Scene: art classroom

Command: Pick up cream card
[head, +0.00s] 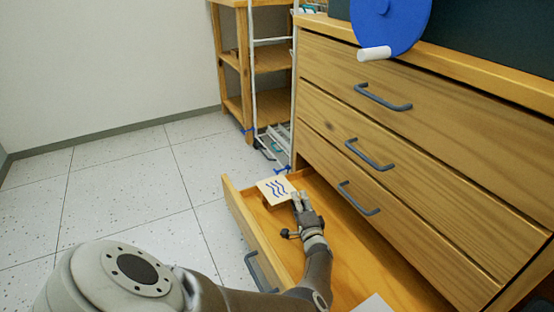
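The cream card (274,188) with blue wavy lines is at the far end of the open bottom drawer (239,218). It appears a little above the drawer floor, with a darker area under its near edge. My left gripper (300,201) reaches into the drawer from the near side. Its fingertips are at the card's right edge. The fingers look close together, but I cannot tell whether they grip the card or only lie beside it. My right gripper is not in view.
The wooden chest (415,122) has closed drawers with grey handles above the open one. A pale flat piece (373,303) shows at the bottom edge. A wooden shelf (270,62) and white rack (267,100) stand behind. The tiled floor (110,190) at left is clear.

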